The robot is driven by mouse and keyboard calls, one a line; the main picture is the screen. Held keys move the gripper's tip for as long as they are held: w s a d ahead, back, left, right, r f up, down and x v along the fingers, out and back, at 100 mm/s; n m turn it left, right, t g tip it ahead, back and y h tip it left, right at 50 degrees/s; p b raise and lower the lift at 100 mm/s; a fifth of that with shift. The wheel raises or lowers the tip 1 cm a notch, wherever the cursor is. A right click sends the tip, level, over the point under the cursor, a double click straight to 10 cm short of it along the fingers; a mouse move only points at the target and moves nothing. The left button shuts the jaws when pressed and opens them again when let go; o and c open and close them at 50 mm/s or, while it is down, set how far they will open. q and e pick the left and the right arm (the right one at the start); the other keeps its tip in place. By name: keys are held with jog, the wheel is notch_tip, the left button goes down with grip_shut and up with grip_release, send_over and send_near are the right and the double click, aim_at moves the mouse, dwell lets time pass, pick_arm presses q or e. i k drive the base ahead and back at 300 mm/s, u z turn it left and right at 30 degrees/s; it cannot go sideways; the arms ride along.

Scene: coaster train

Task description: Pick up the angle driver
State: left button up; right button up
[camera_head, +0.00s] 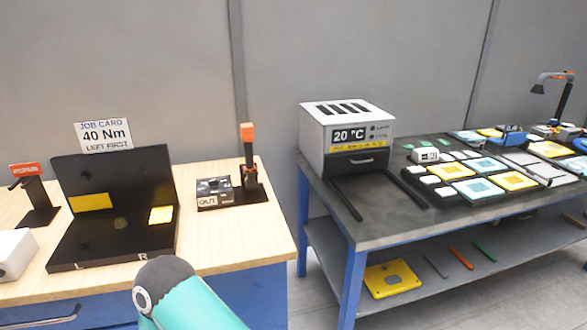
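I cannot tell for sure which object is the angle driver. An upright black tool-like thing with an orange top (248,150) stands at the right end of the wooden bench (268,228), beside a small grey box marked OUT (214,190). Another orange and dark angled thing (552,79) stands on a post at the far right of the grey table. Neither of my grippers is in view. A teal link of my own arm shows at the bottom.
An open black case (115,165) and a REPAIR stand (38,205) are on the wooden bench. A white oven-like box (348,125) stands on the grey table (385,232), with yellow and teal tiles (478,190) to its right. A floor gap separates the bench and table.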

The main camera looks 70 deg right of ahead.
aim_at(247, 130)
jog(key=z, duration=0.05)
jog(key=k, duration=1.5)
jog(key=z, duration=0.85)
jog(key=i, duration=0.95)
jog(key=z, duration=0.05)
